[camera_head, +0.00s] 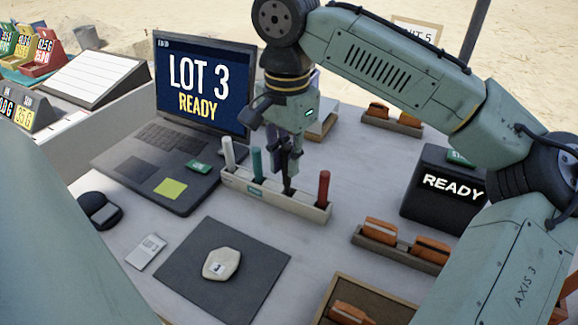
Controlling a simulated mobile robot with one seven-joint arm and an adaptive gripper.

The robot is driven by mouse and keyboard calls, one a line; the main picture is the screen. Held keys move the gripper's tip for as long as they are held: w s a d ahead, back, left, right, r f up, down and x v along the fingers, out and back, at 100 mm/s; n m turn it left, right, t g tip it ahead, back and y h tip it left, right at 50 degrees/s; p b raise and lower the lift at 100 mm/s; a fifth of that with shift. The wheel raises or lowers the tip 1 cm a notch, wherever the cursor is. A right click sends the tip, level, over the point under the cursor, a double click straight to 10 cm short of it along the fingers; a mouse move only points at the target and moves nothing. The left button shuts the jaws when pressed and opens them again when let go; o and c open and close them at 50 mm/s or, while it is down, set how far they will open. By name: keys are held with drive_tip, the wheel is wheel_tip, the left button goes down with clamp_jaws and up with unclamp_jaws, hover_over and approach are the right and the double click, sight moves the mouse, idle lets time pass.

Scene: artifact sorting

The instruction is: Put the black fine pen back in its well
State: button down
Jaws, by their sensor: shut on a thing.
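My gripper (287,165) points down over the pen holder (272,200), a long pale block on the table in front of the laptop. It is shut on a dark pen (288,185), which stands upright. The pen's lower end is at the block between the teal pen (256,164) and the red pen (324,188). I cannot tell how deep its tip sits in the well. A white pen (229,154) stands at the block's left end. The gripper hides the upper part of the dark pen.
A laptop (120,165) stands behind the holder at left. A dark mat (195,287) with a pale stone (222,264) lies in front. A black box (425,205) reading READY and trays of orange pieces (380,231) are at right. Bare table lies between the holder and mat.

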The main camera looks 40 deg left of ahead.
drive_tip(key=shift+w+a, duration=0.15)
drive_tip(key=shift+w, duration=0.2)
drive_tip(key=shift+w+a+f, duration=0.1)
drive_tip(key=shift+w+f, duration=0.1)
drive_tip(key=shift+f, duration=1.6)
drive_tip(key=shift+f, duration=0.1)
drive_tip(key=c, duration=1.6)
unclamp_jaws()
drive_tip(key=shift+f, duration=0.1)
wheel_tip(320, 180, up, 12)
drive_tip(key=shift+r+p, duration=0.2)
drive_tip(key=shift+p, duration=0.15)
